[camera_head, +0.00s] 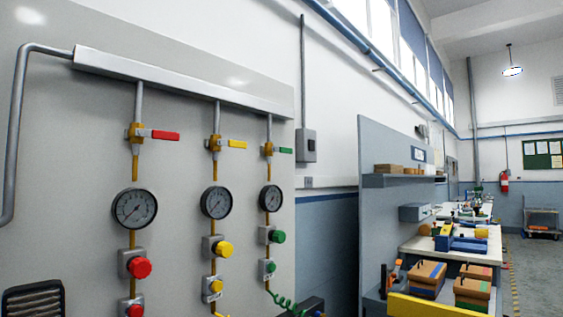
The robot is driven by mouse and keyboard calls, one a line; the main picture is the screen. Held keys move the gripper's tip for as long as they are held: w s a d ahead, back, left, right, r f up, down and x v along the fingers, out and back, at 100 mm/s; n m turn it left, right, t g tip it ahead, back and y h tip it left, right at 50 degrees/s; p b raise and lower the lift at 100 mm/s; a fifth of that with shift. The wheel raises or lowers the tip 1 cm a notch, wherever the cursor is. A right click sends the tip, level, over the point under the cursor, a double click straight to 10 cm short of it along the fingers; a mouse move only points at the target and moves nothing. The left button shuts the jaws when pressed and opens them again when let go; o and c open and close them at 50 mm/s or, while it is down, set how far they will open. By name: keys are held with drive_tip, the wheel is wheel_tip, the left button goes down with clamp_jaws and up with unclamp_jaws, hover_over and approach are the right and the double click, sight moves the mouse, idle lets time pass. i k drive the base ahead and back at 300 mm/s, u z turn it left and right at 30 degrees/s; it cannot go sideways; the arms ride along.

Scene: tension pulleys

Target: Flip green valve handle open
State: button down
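The green valve handle (286,150) is on the rightmost of three vertical pipes on the grey panel. It points sideways to the right, across its pipe, from a brass valve body (268,149). A yellow valve handle (237,144) and a red valve handle (165,135) sit on the other two pipes and also point right. Below the green handle is a round gauge (270,198), then a green knob (277,236). A dark shape (312,308) at the bottom edge is cut off, and I cannot tell if it is part of my arm. My gripper is not seen.
The panel (60,140) fills the left side, with a vent (34,299) low down. A grey switch box (306,146) is on the wall right of the panel. A coiled green hose (284,302) hangs low. Workbenches with boxes (472,293) stand at the right.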

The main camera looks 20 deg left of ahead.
sight(282, 150)
drive_tip(key=u, duration=0.35)
drive_tip(key=i, duration=0.6)
drive_tip(key=u, duration=0.4)
